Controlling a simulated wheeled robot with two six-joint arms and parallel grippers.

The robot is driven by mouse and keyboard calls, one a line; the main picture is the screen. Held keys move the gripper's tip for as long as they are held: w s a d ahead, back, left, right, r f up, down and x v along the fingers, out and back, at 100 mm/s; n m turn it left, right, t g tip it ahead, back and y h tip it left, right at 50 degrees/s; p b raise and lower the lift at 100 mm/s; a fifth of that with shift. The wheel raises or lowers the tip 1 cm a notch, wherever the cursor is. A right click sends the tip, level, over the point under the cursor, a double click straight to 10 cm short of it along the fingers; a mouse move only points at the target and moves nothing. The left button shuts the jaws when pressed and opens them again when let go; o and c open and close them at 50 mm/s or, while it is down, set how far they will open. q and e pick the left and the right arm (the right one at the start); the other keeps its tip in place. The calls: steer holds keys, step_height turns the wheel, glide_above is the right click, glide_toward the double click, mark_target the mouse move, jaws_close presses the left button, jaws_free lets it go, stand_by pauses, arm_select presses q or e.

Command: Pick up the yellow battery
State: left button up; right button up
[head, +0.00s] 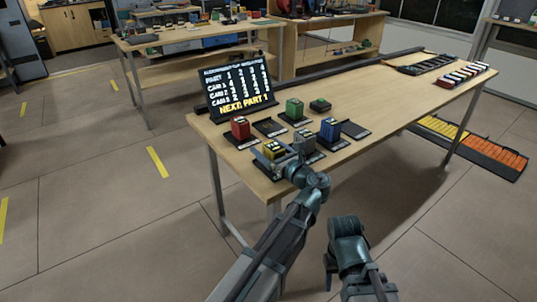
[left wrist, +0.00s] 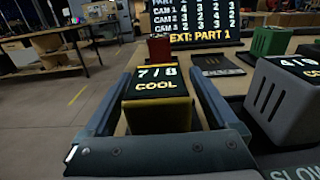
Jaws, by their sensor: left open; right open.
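The yellow battery (head: 273,149) stands on a dark pad near the front-left edge of the table (head: 350,113). In the left wrist view the yellow battery (left wrist: 158,108) has a black top label reading "7/8 COOL". My left gripper (head: 277,157) is at the battery; its open fingers (left wrist: 162,90) lie on either side of it. I cannot tell if either finger touches it. The battery's lower part is hidden in the wrist view. My right gripper (head: 331,268) is low in front of the table, apart from the batteries and mostly hidden by my own wrist.
A grey battery (head: 305,141) stands close right of the yellow one, also large in the wrist view (left wrist: 286,98). Red (head: 240,128), blue (head: 329,129) and green (head: 294,109) batteries stand nearby. An empty pad (head: 269,127) lies behind. A sign (head: 238,87) stands at the left end.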

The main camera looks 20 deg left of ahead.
arm_select(q)
jaws_close()
stand_by(0.3)
steer(key=shift+r, duration=0.1)
arm_select(e)
steer(key=shift+r, duration=0.1)
